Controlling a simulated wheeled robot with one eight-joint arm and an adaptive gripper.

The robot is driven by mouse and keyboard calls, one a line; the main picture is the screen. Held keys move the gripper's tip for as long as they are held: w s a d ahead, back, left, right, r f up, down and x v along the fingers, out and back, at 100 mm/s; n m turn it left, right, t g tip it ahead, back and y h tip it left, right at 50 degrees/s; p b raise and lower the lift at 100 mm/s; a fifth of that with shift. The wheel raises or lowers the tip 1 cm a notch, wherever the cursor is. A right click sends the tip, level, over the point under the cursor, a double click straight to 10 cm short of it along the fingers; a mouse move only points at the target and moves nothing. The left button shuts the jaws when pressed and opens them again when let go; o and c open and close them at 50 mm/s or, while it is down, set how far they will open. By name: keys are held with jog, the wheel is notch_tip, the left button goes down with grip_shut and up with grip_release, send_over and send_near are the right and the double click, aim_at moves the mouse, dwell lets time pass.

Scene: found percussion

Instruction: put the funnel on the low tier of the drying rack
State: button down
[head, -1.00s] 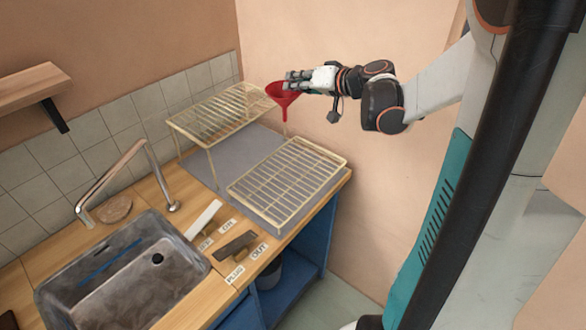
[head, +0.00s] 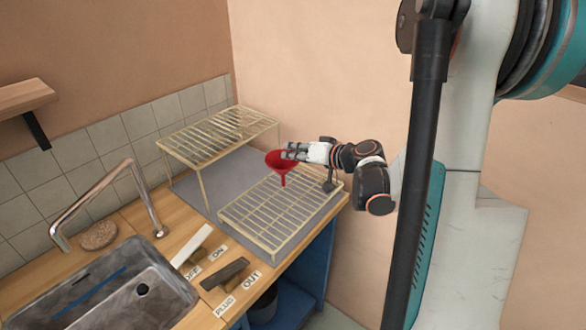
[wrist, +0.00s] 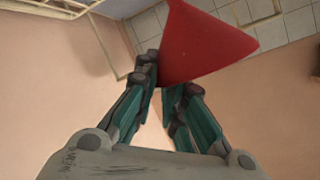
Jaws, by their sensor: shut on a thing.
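The red funnel (head: 280,163) is held by my gripper (head: 296,151), spout down. In the head view it appears above the low tier (head: 262,222) of the drying rack, near that tier's back edge, and apart from it. In the wrist view the red funnel (wrist: 205,48) sits between the fingertips of my gripper (wrist: 170,82), which are shut on it. The rack's high tier (head: 225,133) stands behind and to the left on wire legs. Both tiers are pale wire grids and look empty.
A grey mat (head: 205,180) lies under the rack. The sink (head: 105,292) and curved tap (head: 110,190) are to the left. A white lever (head: 192,244) and a dark lever (head: 225,273) stand in front of the rack. The wall is close behind.

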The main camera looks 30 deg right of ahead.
jog(key=shift+f+b, duration=0.8)
jog(key=shift+f, duration=1.3)
jog(key=shift+f, duration=0.2)
jog(key=c, duration=1.7)
grip_release()
jog(key=shift+r, duration=0.2)
jog(key=p+v, duration=0.2)
jog(key=v, duration=1)
jog(key=shift+p, duration=0.4)
